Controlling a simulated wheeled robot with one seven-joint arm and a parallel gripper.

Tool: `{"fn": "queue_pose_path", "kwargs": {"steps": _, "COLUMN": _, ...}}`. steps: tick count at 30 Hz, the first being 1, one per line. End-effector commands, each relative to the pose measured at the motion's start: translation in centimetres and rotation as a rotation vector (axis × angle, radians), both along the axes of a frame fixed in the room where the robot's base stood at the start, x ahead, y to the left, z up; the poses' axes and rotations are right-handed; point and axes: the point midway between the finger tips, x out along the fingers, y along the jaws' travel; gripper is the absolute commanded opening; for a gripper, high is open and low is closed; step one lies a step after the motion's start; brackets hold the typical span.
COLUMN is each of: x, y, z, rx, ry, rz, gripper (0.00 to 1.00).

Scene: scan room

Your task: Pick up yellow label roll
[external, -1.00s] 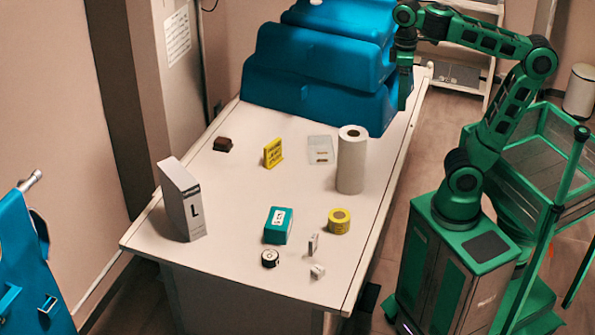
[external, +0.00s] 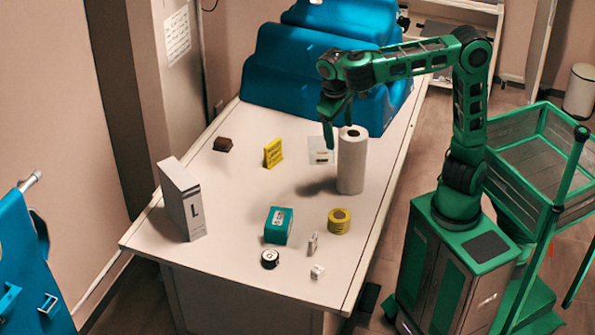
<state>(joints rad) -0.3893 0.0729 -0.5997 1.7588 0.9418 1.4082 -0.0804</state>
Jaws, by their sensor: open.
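The yellow label roll (external: 339,222) sits on the white table, near its right edge, with its round opening facing up. A white paper roll (external: 352,163) stands upright behind it. My gripper (external: 332,128) points down above the far half of the table, just left of the paper roll's top in the picture. It is open and holds nothing that I can see. It is higher than the label roll and farther back, well apart from it. The exact gap to the paper roll cannot be told.
On the table (external: 150,235) are a teal box (external: 278,226), a black-and-white round item (external: 270,259), small white items (external: 313,244), a yellow sign (external: 273,153), a clear case (external: 320,151), a brown block (external: 223,144) and a tall white box (external: 181,198). Blue padding (external: 290,72) fills the far end.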

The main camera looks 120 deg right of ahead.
Motion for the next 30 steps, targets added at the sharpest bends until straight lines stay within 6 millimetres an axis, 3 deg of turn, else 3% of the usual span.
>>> {"fn": "queue_pose_path", "kwargs": {"steps": 6, "x": 3.6, "y": 2.2, "z": -0.9, "rx": -0.190, "ry": 0.020, "rz": -0.063, "gripper": 0.73}}
{"fn": "queue_pose_path", "kwargs": {"steps": 13, "x": 6.3, "y": 5.6, "z": 0.0, "rx": -0.423, "ry": -0.020, "rz": -0.126, "gripper": 0.73}}
{"fn": "queue_pose_path", "kwargs": {"steps": 21, "x": 8.1, "y": 11.8, "z": 3.5, "rx": -0.715, "ry": -0.165, "rz": -0.183, "gripper": 0.73}}
{"fn": "queue_pose_path", "kwargs": {"steps": 30, "x": 7.7, "y": 17.8, "z": 7.5, "rx": -0.914, "ry": -0.343, "rz": -0.228, "gripper": 0.73}}
